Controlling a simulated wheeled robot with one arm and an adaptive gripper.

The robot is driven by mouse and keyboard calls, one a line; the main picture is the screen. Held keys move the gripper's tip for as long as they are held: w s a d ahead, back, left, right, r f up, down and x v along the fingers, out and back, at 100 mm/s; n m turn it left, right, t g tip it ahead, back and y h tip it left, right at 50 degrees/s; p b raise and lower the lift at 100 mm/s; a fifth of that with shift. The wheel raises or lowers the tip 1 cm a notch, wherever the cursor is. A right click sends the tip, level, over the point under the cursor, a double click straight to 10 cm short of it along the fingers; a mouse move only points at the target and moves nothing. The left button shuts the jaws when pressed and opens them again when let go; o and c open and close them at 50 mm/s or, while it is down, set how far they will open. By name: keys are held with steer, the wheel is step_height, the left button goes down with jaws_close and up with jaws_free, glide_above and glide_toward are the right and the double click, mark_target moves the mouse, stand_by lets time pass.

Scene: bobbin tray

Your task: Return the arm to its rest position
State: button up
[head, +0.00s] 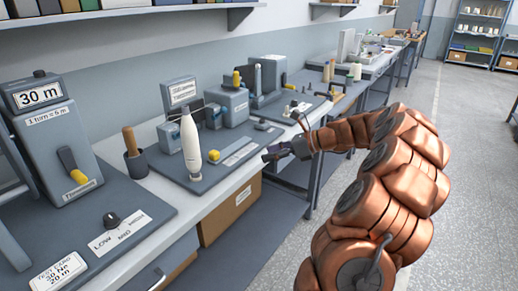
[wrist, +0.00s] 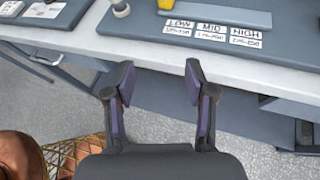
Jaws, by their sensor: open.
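My gripper (head: 275,151) is held in the air at the front edge of the bench, at the end of my bent copper-coloured arm. In the wrist view my gripper (wrist: 160,90) has its two dark fingers well apart, with nothing between them. Past the fingers lies the bench's front edge, with a grey base plate carrying LOW, MID and HIGH labels (wrist: 212,33). The gripper touches nothing that I can see.
A white bobbin (head: 190,145) stands upright on a grey base plate. A grey machine marked 30 m (head: 50,135) stands at the left. A cup (head: 136,163) holds a brown rod. A cardboard box (head: 230,208) sits below the bench. The floor (head: 465,150) at right is clear.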

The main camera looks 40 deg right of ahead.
steer(key=s+a+r+n+g+p, duration=0.1)
steer(key=s+a+n+g, duration=0.3)
steer(key=a, duration=0.5)
steer(key=s+a+r+n+g+p, duration=0.1)
steer(key=s+a+n, duration=0.2)
steer(key=a+n, duration=0.5)
steer(key=s+a+r+n+g+p, duration=0.1)
steer(key=s+a+n+g, duration=0.25)
steer(key=a, duration=0.75)
steer(key=s+a+f+n+g+h+p, duration=0.1)
steer(key=s+a+n+h, duration=0.1)
steer(key=s+n, duration=0.3)
steer(key=s+a+f+n+g+h+p, duration=0.1)
steer(key=s+a+n+g+h, duration=0.15)
steer(key=s, duration=0.55)
steer(key=s+d+n+h, duration=0.1)
steer(key=s+n+h, duration=0.1)
steer(key=s, duration=0.3)
steer(key=s+d+f+n+h+p, duration=0.1)
steer(key=s+d+n+h, duration=0.1)
steer(key=s+n, duration=0.2)
steer(key=shift+s+d, duration=0.25)
steer(key=shift+s, duration=0.7)
